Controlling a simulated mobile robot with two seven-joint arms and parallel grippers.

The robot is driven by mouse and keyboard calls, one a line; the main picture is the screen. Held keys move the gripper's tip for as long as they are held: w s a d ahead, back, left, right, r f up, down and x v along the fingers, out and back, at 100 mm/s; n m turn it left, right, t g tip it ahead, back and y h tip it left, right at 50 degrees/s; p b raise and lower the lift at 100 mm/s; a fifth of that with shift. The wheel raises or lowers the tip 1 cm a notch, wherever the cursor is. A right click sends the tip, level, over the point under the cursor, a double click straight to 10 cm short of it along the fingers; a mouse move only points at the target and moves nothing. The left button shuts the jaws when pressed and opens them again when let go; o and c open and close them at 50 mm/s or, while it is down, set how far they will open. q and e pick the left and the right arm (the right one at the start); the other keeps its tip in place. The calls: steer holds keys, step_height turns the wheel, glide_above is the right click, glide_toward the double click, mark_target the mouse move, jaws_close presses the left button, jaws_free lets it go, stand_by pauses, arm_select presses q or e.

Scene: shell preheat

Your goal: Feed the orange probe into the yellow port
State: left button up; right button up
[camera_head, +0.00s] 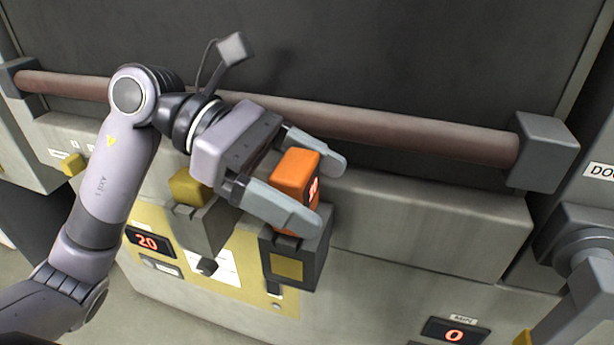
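The orange probe (295,174) is a block with a small lit display on its side. It sits between the two grey fingers of my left gripper (326,194), which look shut on it. The probe is directly above a dark grey box with a yellow square on its front, the yellow port (288,266). The near finger hides the probe's lower end, so I cannot tell how deep it sits in the port. My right gripper is not in view.
Left of the port stands another grey holder (206,228) with an olive-yellow block (188,187). A brown rail (400,135) runs behind my gripper, ending at a grey bracket (545,150). Displays read 20 (148,242) and 0 (455,335). A grey lever (585,295) is at right.

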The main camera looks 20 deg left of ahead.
mark_target(278, 163)
arm_select(q)
steer(key=shift+w, duration=0.25)
steer(key=shift+a, duration=0.1)
steer(key=v, duration=0.6)
steer(key=shift+r+b, duration=0.15)
steer(key=shift+b, duration=0.25)
steer(key=shift+s+a+r, duration=0.1)
steer(key=shift+a+r, duration=0.1)
steer(key=shift+a, duration=0.2)
